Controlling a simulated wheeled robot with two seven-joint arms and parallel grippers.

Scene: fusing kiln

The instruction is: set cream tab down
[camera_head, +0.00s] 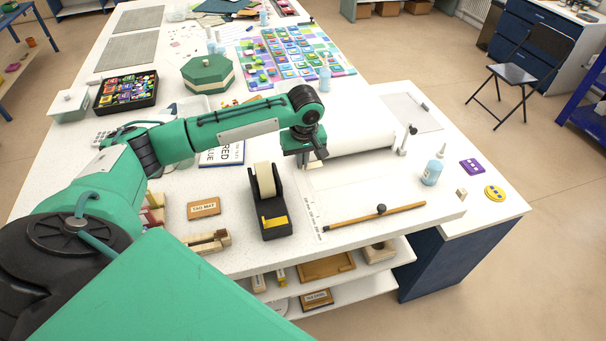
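My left arm comes in from the left and reaches over the white worktop. Its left gripper (311,160) points down beside the near left end of a white roll, to the right of a black tape dispenser (270,212). A small cream-tan piece shows at the fingertips. It may be the cream tab, but it is too small to tell whether the fingers are closed on it. The gap between the fingers is hidden. A small cream block (461,193) lies apart near the right edge of the worktop. My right gripper is not in view.
A white roll (355,137) lies right of the gripper. A wooden rod with a dark knob (378,215) lies near the front edge. A blue bottle (432,172), purple piece (472,167) and yellow disc (495,193) stand at right. The white surface before the roll is clear.

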